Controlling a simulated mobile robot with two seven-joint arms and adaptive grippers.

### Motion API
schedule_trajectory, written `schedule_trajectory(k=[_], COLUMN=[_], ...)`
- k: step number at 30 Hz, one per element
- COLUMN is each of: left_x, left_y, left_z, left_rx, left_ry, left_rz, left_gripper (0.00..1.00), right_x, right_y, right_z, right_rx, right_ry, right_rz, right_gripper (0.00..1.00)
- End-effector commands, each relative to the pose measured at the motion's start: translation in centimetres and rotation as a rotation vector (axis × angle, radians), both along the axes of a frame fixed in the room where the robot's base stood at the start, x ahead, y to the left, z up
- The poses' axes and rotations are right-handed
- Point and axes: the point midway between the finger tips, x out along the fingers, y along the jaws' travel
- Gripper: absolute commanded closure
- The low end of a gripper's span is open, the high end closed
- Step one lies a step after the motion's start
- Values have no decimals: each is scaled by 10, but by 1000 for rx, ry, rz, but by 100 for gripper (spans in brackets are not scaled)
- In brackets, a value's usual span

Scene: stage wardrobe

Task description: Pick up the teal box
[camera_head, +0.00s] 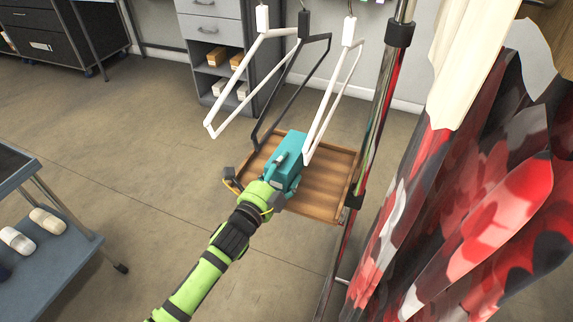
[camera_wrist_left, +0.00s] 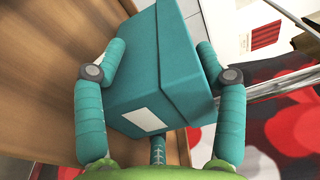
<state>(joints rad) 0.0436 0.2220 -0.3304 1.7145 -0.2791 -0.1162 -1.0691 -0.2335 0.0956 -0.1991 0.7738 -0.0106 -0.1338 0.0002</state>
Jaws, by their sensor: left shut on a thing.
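The teal box (camera_head: 291,150) is over the wooden tray in the head view, at the far end of my left arm. My left gripper (camera_head: 279,176) is shut on it. In the left wrist view the teal box (camera_wrist_left: 150,75) fills the middle, with a white label on its near face. The fingers of my left gripper (camera_wrist_left: 155,85) press on its two sides, and a third teal finger part shows below it. I cannot tell whether the box touches the tray. My right gripper is not in view.
The wooden tray (camera_head: 325,185) sits low by a metal clothes rack (camera_head: 383,95). White and dark hangers (camera_head: 329,100) hang close around the box. Red patterned garments (camera_head: 460,200) hang on the right. A blue-grey cart (camera_head: 60,265) stands at the left. Open floor lies between.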

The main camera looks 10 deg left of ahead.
Motion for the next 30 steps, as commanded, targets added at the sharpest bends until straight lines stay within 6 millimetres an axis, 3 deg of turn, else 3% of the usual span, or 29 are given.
schedule_trajectory(k=[2, 7, 13, 24, 30], left_x=[-1, -1, -1, -35, -45], left_y=[0, 0, 0, -75, -99], left_z=[-6, 4, 41, 87, 102], left_rx=[5, 5, 6, -3, 0], left_ry=[14, 14, 6, 6, 6], left_rz=[2, 1, 0, -1, 0], left_gripper=[67, 67, 67, 68, 68], right_x=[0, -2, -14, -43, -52], right_y=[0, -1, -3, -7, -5], right_z=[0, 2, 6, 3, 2], right_rx=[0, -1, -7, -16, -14], right_ry=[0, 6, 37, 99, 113], right_rz=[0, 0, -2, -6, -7], right_gripper=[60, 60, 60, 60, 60])
